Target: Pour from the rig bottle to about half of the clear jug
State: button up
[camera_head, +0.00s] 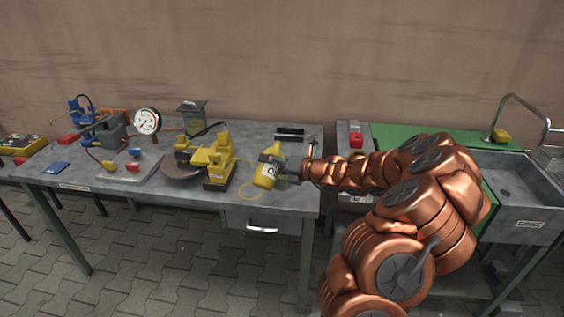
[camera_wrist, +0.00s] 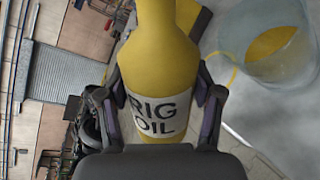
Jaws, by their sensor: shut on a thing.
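The yellow rig bottle (camera_head: 266,176) is held above the front right part of the left bench, leaning a little, its neck toward the upper right. Its label reads RIG OIL in the wrist view (camera_wrist: 160,116). My gripper (camera_head: 284,169) is shut around the bottle's body, with fingers on both sides of the label. The clear jug (camera_wrist: 283,72) is at the upper right of the wrist view, apart from the bottle, and yellow shows inside it. I cannot make out the jug clearly in the head view. The bottle's mouth is cut off in the wrist view, and no stream shows.
A yellow machine (camera_head: 214,160) stands left of the bottle, with a thin yellow line (camera_head: 247,192) near it. A round gauge (camera_head: 147,121) and blue clamps stand further left. A sink (camera_head: 518,190) is at the right. The bench's front right corner is fairly clear.

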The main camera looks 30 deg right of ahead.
jog(key=shift+a+f+m+p, duration=0.15)
jog(key=shift+f+m+p, duration=0.15)
jog(key=shift+f+m, duration=0.45)
dwell(1.6)
jog(key=shift+s+f+m+g+y+p, duration=0.15)
jog(key=shift+f+m+g+y+p, duration=0.2)
jog(key=shift+m+y+p, duration=0.3)
dwell(1.8)
jog(key=shift+r+p, duration=0.25)
jog(key=shift+p, duration=0.4)
jog(key=shift+w+d+r+m+p, duration=0.25)
jog(key=shift+r+p, duration=0.35)
jog(key=shift+p, duration=1.5)
jog(key=shift+w+d+r+m+p, duration=0.1)
jog(key=shift+r+m+p, duration=0.35)
jog(key=shift+p, duration=1.65)
jog(key=shift+s+g+p, duration=0.1)
jog(key=shift+g+p, duration=0.15)
jog(key=shift+p, duration=0.55)
